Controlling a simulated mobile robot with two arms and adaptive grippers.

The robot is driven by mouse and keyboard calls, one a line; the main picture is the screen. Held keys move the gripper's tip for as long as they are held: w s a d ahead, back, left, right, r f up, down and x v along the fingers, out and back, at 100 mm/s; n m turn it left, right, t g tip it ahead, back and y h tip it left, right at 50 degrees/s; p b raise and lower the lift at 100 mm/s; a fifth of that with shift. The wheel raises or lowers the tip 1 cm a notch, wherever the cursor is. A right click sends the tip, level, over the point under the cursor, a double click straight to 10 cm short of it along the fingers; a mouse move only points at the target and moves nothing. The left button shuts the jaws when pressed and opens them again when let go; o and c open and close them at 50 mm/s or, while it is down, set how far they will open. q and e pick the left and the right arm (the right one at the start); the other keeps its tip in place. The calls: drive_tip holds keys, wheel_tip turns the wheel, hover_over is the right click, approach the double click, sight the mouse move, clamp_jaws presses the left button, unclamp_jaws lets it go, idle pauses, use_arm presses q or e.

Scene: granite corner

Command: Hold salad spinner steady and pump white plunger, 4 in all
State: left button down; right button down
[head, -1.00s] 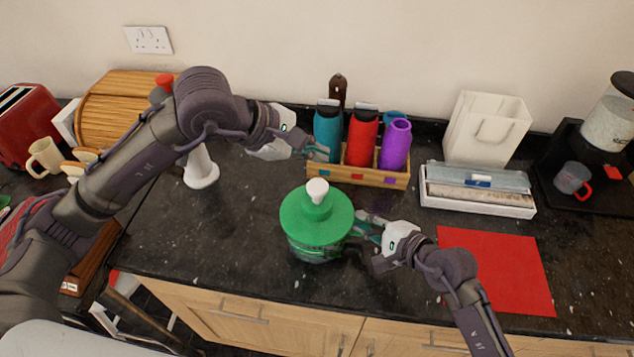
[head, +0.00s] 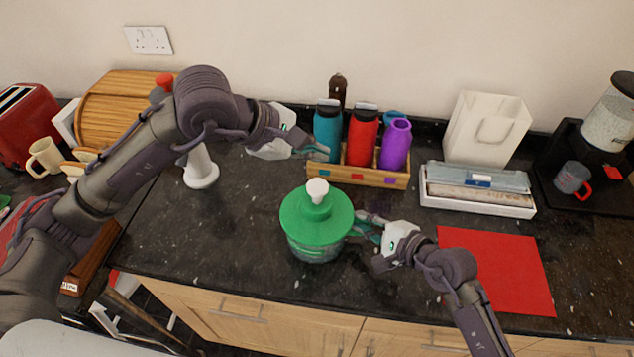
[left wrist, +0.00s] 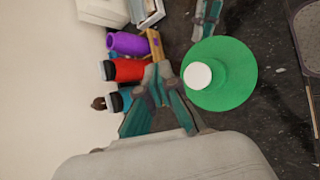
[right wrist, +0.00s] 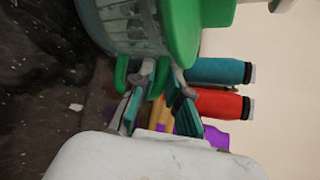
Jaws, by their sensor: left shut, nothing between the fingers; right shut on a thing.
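The salad spinner has a green lid (head: 297,222) and a clear bowl (head: 314,253). It stands upright on the dark counter, front centre. Its white plunger (head: 317,189) sticks up from the lid's centre; it also shows in the left wrist view (left wrist: 198,75). My right gripper (head: 360,226) is shut at the spinner's right side, on what looks like a green side handle (right wrist: 122,74) below the lid in the right wrist view. My left gripper (head: 325,152) is shut and empty, behind and above the spinner, apart from the plunger.
A wooden rack (head: 345,174) with teal, red and purple (head: 396,145) bottles stands close behind my left fingertips. A white cone-like stand (head: 201,170) is at left. A red mat (head: 497,270) lies at right. The counter left of the spinner is clear.

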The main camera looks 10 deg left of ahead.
sight(314, 187)
use_arm(q)
drive_tip(key=r, duration=0.3)
drive_tip(key=shift+s+r, duration=0.2)
drive_tip(key=shift+r, duration=0.15)
drive_tip(key=shift+f, duration=4.4)
drive_tip(key=shift+w+f, duration=0.15)
drive_tip(key=shift+f, duration=0.35)
drive_tip(key=shift+a+f, duration=0.1)
drive_tip(key=shift+f, duration=1.5)
drive_tip(key=shift+r, duration=2.05)
